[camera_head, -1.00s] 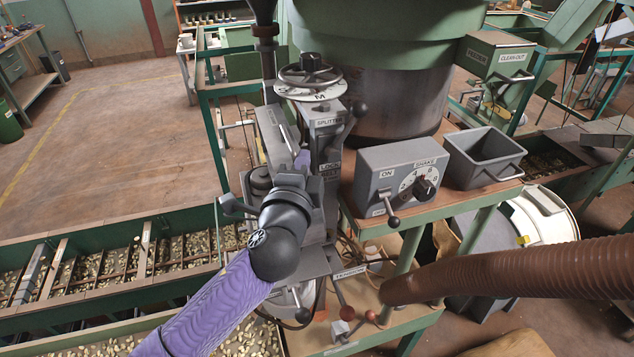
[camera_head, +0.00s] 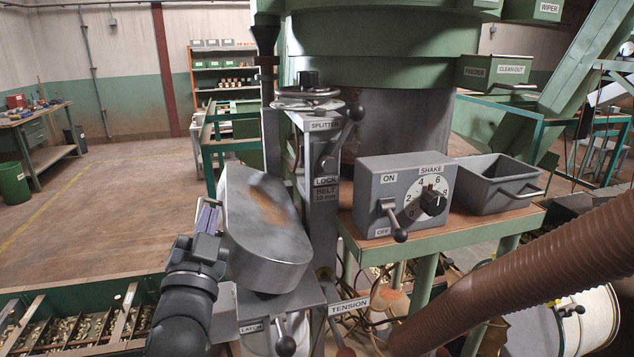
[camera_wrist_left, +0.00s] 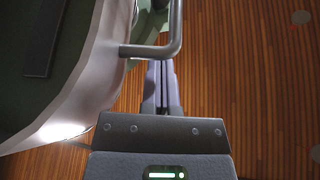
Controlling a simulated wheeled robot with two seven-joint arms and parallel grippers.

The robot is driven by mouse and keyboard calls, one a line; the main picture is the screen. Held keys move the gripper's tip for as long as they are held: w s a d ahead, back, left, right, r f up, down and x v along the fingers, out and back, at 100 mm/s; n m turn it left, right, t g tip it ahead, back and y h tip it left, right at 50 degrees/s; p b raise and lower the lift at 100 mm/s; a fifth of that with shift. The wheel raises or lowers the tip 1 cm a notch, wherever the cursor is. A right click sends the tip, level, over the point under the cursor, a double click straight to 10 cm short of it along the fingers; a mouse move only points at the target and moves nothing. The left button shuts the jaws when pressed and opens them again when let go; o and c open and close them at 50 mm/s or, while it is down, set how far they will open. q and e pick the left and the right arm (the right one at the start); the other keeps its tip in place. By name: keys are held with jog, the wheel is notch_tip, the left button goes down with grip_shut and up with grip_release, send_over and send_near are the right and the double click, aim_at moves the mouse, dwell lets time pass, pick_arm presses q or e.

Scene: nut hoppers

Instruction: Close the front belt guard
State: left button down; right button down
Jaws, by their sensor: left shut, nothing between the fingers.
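The front belt guard (camera_head: 262,235) is a long grey metal cover with rounded ends, left of the splitter column in the head view. Its broad face shows, with a brownish worn patch. I cannot tell whether it sits fully flush. My left gripper (camera_head: 207,214) is just left of the guard's edge. In the left wrist view the shut, empty purple fingers (camera_wrist_left: 161,86) are beside a bent grey handle bar (camera_wrist_left: 158,49) on a pale curved rim; contact is unclear. A latch lever (camera_head: 285,344) is below the guard. My right gripper is not in view.
The splitter column (camera_head: 325,165) stands right of the guard. A grey shake control box (camera_head: 405,195) and an open bin (camera_head: 495,183) are further right. A brown ribbed hose (camera_head: 500,265) crosses the lower right. Open floor (camera_head: 100,205) lies to the left.

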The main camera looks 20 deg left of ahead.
pick_arm(q)
jog(key=shift+s+a+f+n+g+y+b, duration=0.2)
jog(key=shift+f+n+y+b, duration=0.35)
jog(key=shift+f+n+b, duration=0.75)
jog(key=shift+s+a+f+n+y+b, duration=0.2)
jog(key=shift+f+n+y+b, duration=0.5)
jog(key=shift+f, duration=1.1)
jog(key=shift+s+a+f+n+g+y+b, duration=0.1)
jog(key=shift+a+f+n+y+b, duration=0.4)
jog(key=shift+f+b, duration=0.9)
jog(key=shift+d+f, duration=0.2)
jog(key=shift+f, duration=0.05)
jog(key=shift+f, duration=0.1)
